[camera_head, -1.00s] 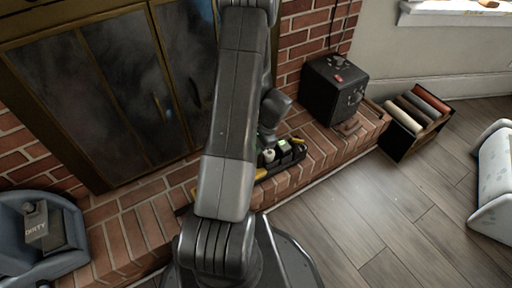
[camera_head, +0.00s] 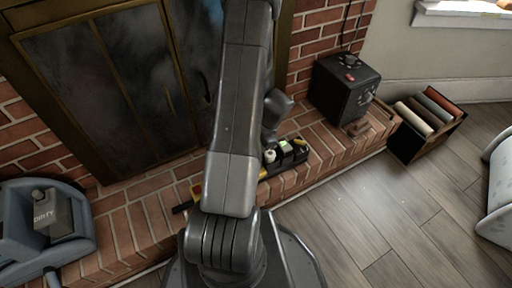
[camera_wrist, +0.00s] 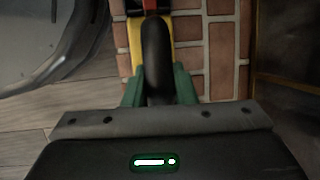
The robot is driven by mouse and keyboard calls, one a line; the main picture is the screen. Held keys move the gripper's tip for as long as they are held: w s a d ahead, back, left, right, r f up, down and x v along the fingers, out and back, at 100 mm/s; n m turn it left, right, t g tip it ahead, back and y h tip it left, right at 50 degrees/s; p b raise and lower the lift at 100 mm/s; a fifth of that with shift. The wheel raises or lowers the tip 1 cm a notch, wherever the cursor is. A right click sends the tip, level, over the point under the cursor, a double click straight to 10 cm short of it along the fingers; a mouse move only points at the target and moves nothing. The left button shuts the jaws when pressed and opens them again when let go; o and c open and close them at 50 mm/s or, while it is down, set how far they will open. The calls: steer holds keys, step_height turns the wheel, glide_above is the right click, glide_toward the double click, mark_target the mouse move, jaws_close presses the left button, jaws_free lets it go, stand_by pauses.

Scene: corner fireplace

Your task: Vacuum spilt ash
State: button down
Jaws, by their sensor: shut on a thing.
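My gripper (camera_wrist: 158,90) has green fingers and is shut on the black curved handle (camera_wrist: 156,50) of a yellow and black tool, which I take to be the hand vacuum. Red and yellow parts of the tool show at the top of the wrist view, above the brick hearth (camera_wrist: 220,55). In the head view my arm hides the gripper; a yellow and black piece (camera_head: 182,208), probably the tool's end, shows left of the arm over the hearth's front edge. I cannot make out a clear ash patch; only a few pale specks show on the floor (camera_head: 345,225).
A blue-grey container (camera_head: 75,248) with a part marked DIRTY stands at the left. A black caddy (camera_head: 290,160) with bottles, a black box (camera_head: 343,88) and a crate of rolls (camera_head: 408,148) lie to the right. The glass fireplace doors (camera_head: 100,85) are shut.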

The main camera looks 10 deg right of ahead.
steer(key=shift+s+a, duration=0.25)
steer(key=shift+a, duration=0.85)
steer(key=shift+s+a, duration=0.25)
steer(key=shift+a, duration=0.8)
steer(key=shift+w+d+p, duration=0.1)
steer(key=shift+w+d, duration=0.4)
steer(key=shift+d, duration=1.45)
steer(key=shift+w+d+p, duration=0.15)
steer(key=shift+w+d, duration=0.3)
steer(key=shift+d, duration=1.45)
steer(key=shift+w+d+p, duration=0.1)
steer(key=shift+w+d, duration=0.4)
steer(key=shift+d, duration=1.45)
step_height(320, 180, up, 7)
steer(key=p, duration=0.4)
steer(key=shift+f+p, duration=0.15)
steer(key=shift+p, duration=0.2)
